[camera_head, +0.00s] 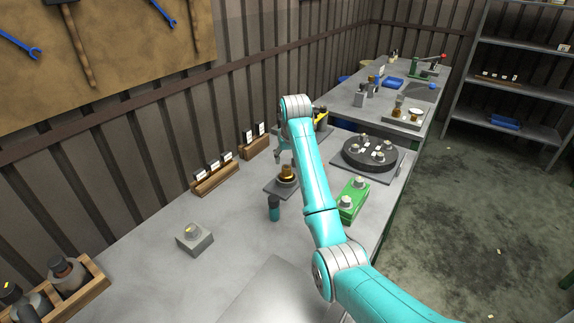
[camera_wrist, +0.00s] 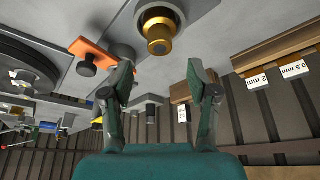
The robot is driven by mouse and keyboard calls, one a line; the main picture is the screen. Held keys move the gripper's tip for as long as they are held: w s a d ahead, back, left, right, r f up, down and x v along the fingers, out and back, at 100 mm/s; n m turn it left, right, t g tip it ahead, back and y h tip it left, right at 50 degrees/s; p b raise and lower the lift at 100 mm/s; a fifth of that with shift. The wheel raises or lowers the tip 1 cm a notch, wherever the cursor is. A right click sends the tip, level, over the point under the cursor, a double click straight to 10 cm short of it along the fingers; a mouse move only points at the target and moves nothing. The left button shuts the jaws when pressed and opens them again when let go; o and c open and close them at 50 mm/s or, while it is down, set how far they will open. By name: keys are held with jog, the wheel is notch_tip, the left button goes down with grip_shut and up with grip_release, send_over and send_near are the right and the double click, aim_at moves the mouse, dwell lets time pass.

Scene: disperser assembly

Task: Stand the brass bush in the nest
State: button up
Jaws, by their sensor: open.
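The brass bush (camera_head: 287,171) stands upright on a square grey plate (camera_head: 272,188) on the near bench. In the wrist view the bush (camera_wrist: 158,42) shows its round brass end, with a pale ring around its base on the grey plate (camera_wrist: 193,10). This ring looks like the nest, but I cannot tell how deep the bush sits in it. My gripper (camera_wrist: 160,78) is open, with nothing between its fingers. The bush lies beyond the fingertips and apart from them. In the head view my gripper (camera_head: 283,143) is partly hidden by my arm, just behind the bush.
A green block (camera_head: 353,199) and a black round turntable (camera_head: 370,152) lie right of my arm. Wooden label racks (camera_head: 215,179) line the wall. A grey block (camera_head: 195,239) stands at the left, with bare bench around it.

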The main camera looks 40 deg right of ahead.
jog(key=shift+v, duration=2.45)
